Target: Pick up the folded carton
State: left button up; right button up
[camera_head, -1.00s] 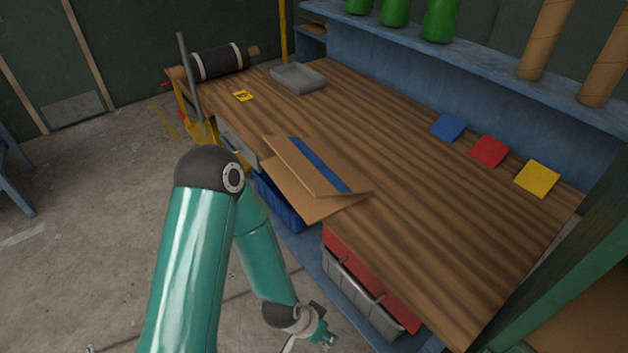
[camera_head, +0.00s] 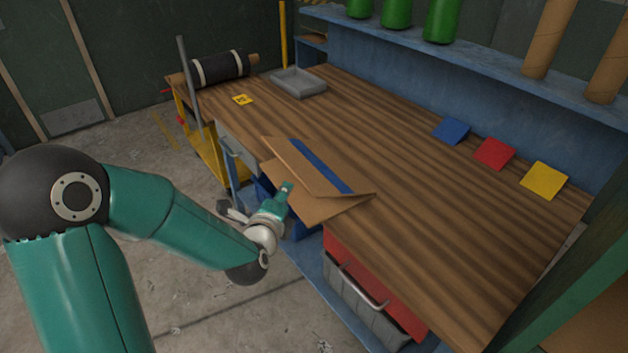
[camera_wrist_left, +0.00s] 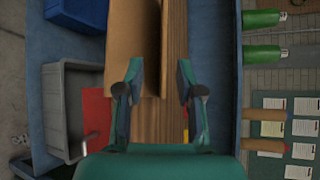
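The folded carton (camera_head: 318,168) is a flattened brown cardboard piece with a blue stripe. It lies at the near edge of the workbench, its lower flap (camera_head: 335,207) sticking out past the edge. My left gripper (camera_head: 287,188) is at the carton's near side in the head view, close to that flap; I cannot tell whether it touches. In the left wrist view, the left gripper (camera_wrist_left: 158,92) has its two fingers spread apart. The carton (camera_wrist_left: 130,40) shows ahead, its brown panel reaching into the space between the fingertips. My right gripper is not in view.
The wooden benchtop (camera_head: 400,200) is mostly clear. A grey tray (camera_head: 298,83) and a black roll (camera_head: 218,68) are at the far end. Blue (camera_head: 451,130), red (camera_head: 494,153) and yellow (camera_head: 544,180) squares lie along the back. A grey bin (camera_head: 365,302) is below the bench.

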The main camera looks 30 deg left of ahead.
pick_arm(q)
send_near(297, 169)
jog(key=x, duration=0.2)
jog(key=f+x, duration=0.1)
jog(key=x, duration=0.2)
jog(key=shift+s+p, duration=0.2)
jog(key=shift+p, duration=0.2)
jog(key=shift+w, duration=0.35)
jog(key=shift+p+x, duration=0.75)
jog(key=shift+x, duration=1.65)
jog(key=shift+a+r, duration=0.1)
jog(key=shift+r, duration=0.1)
grip_shut()
